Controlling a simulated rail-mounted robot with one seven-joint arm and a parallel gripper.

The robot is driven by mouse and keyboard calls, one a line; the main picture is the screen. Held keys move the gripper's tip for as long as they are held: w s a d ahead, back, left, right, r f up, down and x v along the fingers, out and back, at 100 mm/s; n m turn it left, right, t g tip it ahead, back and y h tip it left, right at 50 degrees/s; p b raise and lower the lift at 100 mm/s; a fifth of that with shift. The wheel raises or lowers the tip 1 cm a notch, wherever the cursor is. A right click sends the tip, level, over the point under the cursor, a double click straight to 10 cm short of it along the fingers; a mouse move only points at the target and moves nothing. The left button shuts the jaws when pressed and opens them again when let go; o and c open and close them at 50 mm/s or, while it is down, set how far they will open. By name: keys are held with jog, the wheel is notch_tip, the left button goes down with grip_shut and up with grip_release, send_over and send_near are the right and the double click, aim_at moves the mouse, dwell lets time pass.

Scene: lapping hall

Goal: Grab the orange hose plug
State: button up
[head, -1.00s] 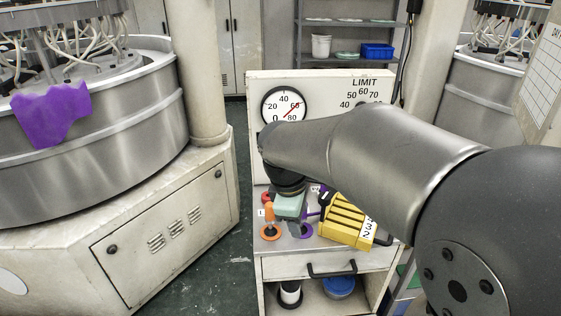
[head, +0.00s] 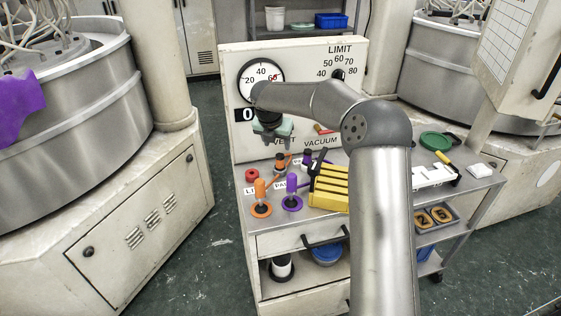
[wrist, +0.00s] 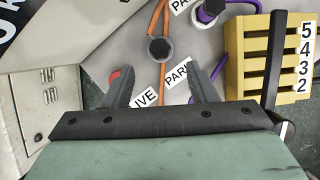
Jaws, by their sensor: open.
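My gripper (head: 272,142) hangs above and behind the plug, near the gauge panel, touching nothing. In the wrist view its fingers (wrist: 162,88) are spread and empty, pointing toward the hex top. The front orange plug does not show in the wrist view.
A purple plug (head: 292,185) stands close right of the orange one, beside a yellow slotted block (head: 328,187). A red knob (head: 251,175) is just behind left. The gauge panel (head: 300,70) rises behind. Floor left of the cart is clear.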

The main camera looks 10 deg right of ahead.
aim_at(280, 155)
jog(key=p+x, duration=0.2)
jog(key=x, duration=0.7)
jog(key=shift+w+f, duration=0.2)
jog(key=shift+f, duration=0.1)
jog(key=c, duration=1.1)
